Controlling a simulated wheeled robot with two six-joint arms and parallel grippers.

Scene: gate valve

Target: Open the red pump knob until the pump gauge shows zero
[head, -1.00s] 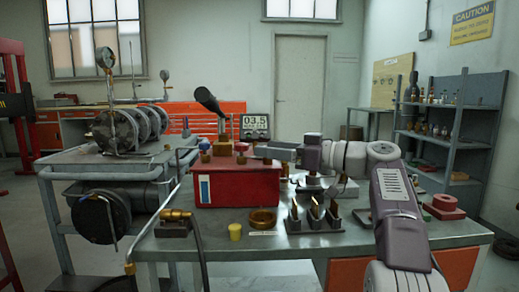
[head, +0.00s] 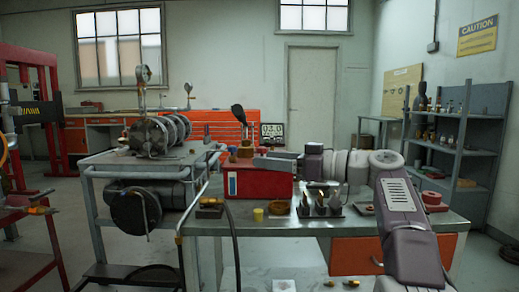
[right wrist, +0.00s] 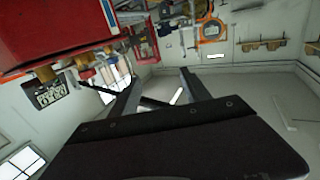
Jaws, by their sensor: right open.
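The red pump (head: 262,184) stands on the metal bench, with brass fittings and a black upright handle (head: 239,118) on top. The red knob cannot be made out now; my right gripper covers part of the pump's top. The pump gauge (head: 271,130) behind the pump appears to read about 02.0; it also shows upside down in the right wrist view (right wrist: 50,96). My right gripper (head: 264,162) points left across the pump's top right. In the right wrist view its fingers (right wrist: 160,95) are apart with nothing between them. My left gripper is not seen.
A yellow cup (head: 258,214), a brass dish (head: 279,208) and a dark tool holder (head: 320,205) stand in front of the pump. A black hose (head: 234,235) hangs over the bench edge. A cart with cylinders (head: 155,135) is at the left.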

